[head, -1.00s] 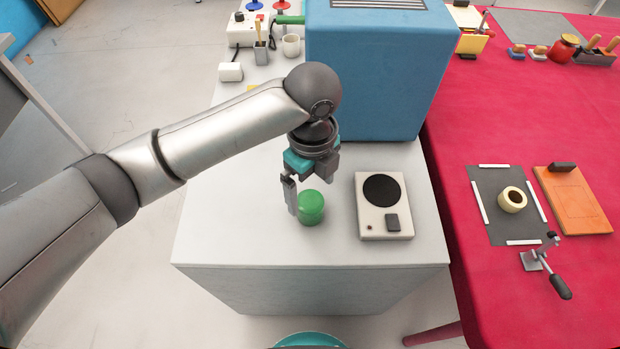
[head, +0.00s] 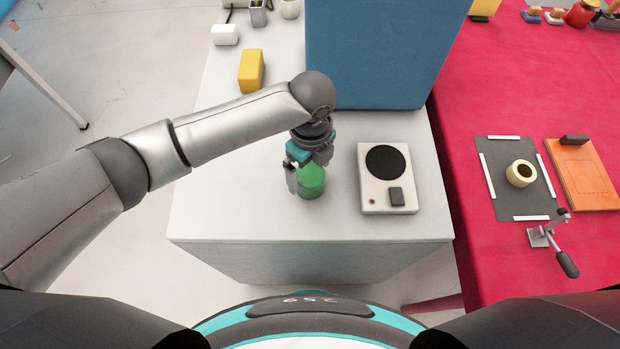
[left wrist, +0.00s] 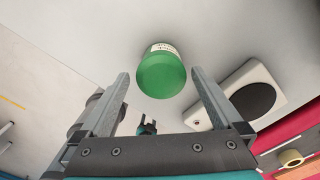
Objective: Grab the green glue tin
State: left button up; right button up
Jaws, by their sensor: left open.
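The green glue tin (head: 311,182) stands on the white cabinet top, left of a cream device with a black disc. My left gripper (head: 306,178) is at the tin from above and behind, its fingers pointing down and partly overlapping it in the head view. In the left wrist view the tin (left wrist: 162,74) shows its green lid and a white label, just beyond and between the tips of the open fingers (left wrist: 160,75). The fingers are apart with no visible grip on the tin.
The cream scale-like device (head: 387,178) stands close to the right of the tin. A large blue box (head: 385,50) stands behind. A yellow block (head: 251,70) lies at the back left. The white top's front part (head: 230,220) is clear. A red table (head: 480,110) adjoins at right.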

aim_at(310, 180)
pick_arm(q)
notch_tip(310, 180, down, 5)
jog(key=shift+r+b, duration=0.1)
jog(key=shift+b, duration=0.4)
jog(key=shift+r, duration=0.1)
grip_shut()
dwell(0.4)
